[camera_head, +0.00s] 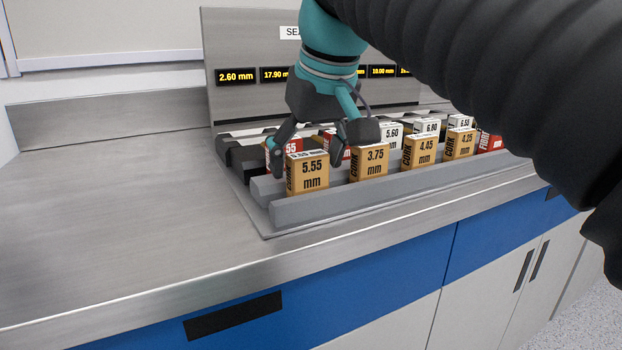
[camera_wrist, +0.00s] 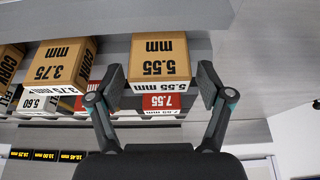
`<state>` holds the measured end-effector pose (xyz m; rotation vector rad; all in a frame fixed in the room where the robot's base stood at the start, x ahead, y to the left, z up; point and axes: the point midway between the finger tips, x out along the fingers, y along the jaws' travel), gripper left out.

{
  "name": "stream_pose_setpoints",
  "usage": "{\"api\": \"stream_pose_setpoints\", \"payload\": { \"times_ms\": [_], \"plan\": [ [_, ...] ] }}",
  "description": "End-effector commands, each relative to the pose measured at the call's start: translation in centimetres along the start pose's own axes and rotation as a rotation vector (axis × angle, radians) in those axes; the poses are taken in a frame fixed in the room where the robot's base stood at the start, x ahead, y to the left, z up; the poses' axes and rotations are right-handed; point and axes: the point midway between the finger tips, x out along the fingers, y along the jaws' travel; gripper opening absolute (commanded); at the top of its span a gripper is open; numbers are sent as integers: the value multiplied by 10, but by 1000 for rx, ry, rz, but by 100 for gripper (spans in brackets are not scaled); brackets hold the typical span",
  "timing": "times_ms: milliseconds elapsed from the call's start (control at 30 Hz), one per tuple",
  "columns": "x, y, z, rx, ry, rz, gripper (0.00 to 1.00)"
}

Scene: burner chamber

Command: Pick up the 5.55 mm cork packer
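The 5.55 mm cork packer (camera_head: 309,173) is a tan block with black lettering and a white top label. It stands at the left end of the front row in the grey rack. My gripper (camera_head: 312,160) is above and around it in the head view, with a finger at each side. In the wrist view, the 5.55 block (camera_wrist: 159,57) lies between the tips of my open gripper (camera_wrist: 164,87). The right finger is very close to its side; a small gap shows at the left. I cannot tell whether either finger touches it.
The 3.75 mm cork block (camera_head: 370,160) stands just right of it, then the 4.45 (camera_head: 419,150) and 4.25 (camera_head: 460,143) blocks. A red 7.55 block (camera_wrist: 160,101) is directly behind. The grey rack's front rail (camera_head: 350,198) runs before the row. The steel counter (camera_head: 120,220) left is clear.

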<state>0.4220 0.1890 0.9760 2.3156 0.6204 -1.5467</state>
Motion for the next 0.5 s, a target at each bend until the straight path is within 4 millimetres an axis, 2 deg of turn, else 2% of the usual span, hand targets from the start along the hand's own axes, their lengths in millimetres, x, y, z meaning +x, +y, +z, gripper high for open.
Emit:
{"api": "stream_pose_setpoints", "payload": {
  "times_ms": [33,167,200,500],
  "plan": [
    [0,0,0,0,0,0,57],
    [0,0,0,0,0,0,25],
    [0,0,0,0,0,0,22],
    [-1,0,-1,0,0,0,22]
  ]
}}
